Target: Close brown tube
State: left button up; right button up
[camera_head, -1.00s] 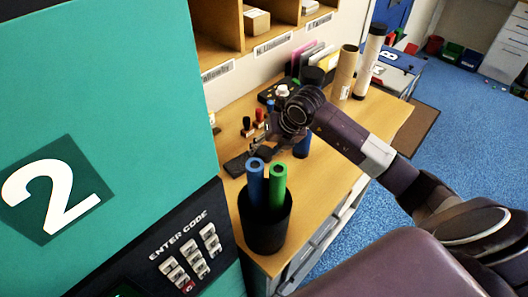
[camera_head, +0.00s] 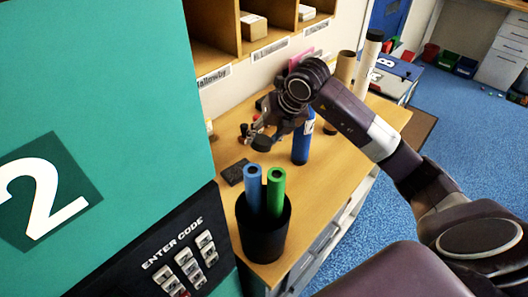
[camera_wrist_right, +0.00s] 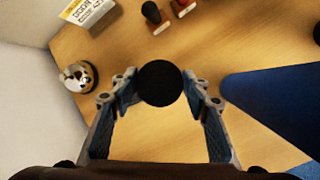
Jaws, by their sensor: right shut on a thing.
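The brown tube (camera_head: 345,68) stands upright at the far end of the desk in the head view. Its top looks open, and my right arm hides its lower part. My right gripper (camera_head: 264,132) is over the desk, left of and nearer than the brown tube. It is shut on a round black cap (camera_head: 262,143), which also shows between the fingertips in the right wrist view (camera_wrist_right: 160,83). The cap appears held above the desk. My left gripper is not in view.
A blue tube (camera_head: 301,146) stands close beside my right gripper. A black cup (camera_head: 264,232) with blue and green tubes is nearer. A dark pad (camera_head: 234,172) lies on the desk (camera_head: 325,190). A white tube (camera_head: 367,62) stands behind the brown one. Stamps (camera_wrist_right: 167,22) lie ahead.

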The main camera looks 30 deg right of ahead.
aim_at(264, 140)
notch_tip(264, 140, up, 13)
jog(key=b, duration=0.1)
jog(key=shift+f+b, duration=0.2)
jog(key=shift+b, duration=0.2)
dwell(0.3)
